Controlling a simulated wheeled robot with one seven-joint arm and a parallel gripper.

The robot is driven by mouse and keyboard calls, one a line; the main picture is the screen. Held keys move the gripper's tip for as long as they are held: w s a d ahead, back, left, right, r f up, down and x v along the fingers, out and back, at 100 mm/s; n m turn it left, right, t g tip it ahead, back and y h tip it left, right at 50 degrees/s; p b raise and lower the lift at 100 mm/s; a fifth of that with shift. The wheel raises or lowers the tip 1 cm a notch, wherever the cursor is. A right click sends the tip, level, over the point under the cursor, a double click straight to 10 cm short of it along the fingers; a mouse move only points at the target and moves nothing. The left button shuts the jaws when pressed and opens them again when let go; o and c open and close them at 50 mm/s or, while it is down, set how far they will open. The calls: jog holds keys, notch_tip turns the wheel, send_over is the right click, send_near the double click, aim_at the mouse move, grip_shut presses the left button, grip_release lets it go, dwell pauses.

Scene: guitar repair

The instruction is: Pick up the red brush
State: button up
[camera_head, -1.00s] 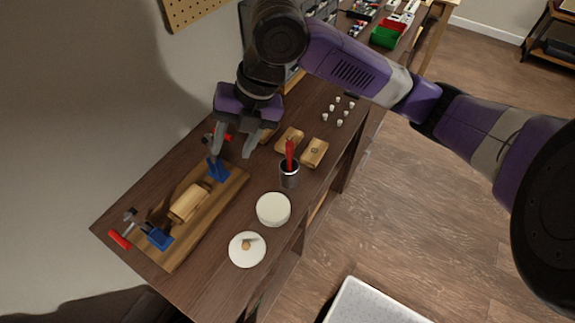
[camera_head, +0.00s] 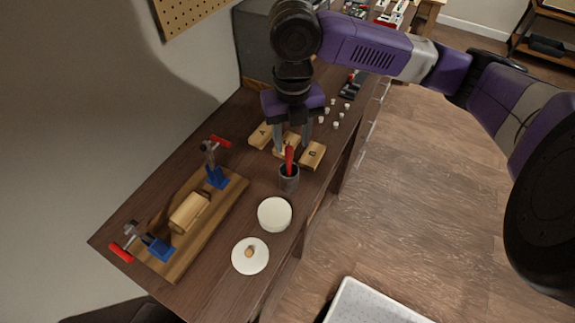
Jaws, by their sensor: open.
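The red brush (camera_head: 289,157) stands upright in a small dark grey cup (camera_head: 289,181) on the workbench. My gripper (camera_head: 291,146) points down with its two fingers spread. In the picture its fingertips lie around the top of the brush or just behind it. I cannot tell whether the brush is between the fingers in depth. The lower end of the brush is hidden inside the cup.
Wooden blocks (camera_head: 312,155) lie just behind the cup. A white round container (camera_head: 274,214) and a white lid (camera_head: 250,256) stand in front. A clamped wooden board (camera_head: 176,262) lies at left. Several small white pieces (camera_head: 336,125) lie behind at right.

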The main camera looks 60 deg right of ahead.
aim_at(289, 167)
jog(key=shift+w+a+f+p, duration=0.15)
jog(key=shift+f+p, duration=0.25)
jog(key=shift+f, duration=1.2)
jog(key=shift+w+f+p, duration=0.1)
jog(key=shift+f+p, duration=0.25)
jog(key=shift+f, duration=1.2)
grip_shut()
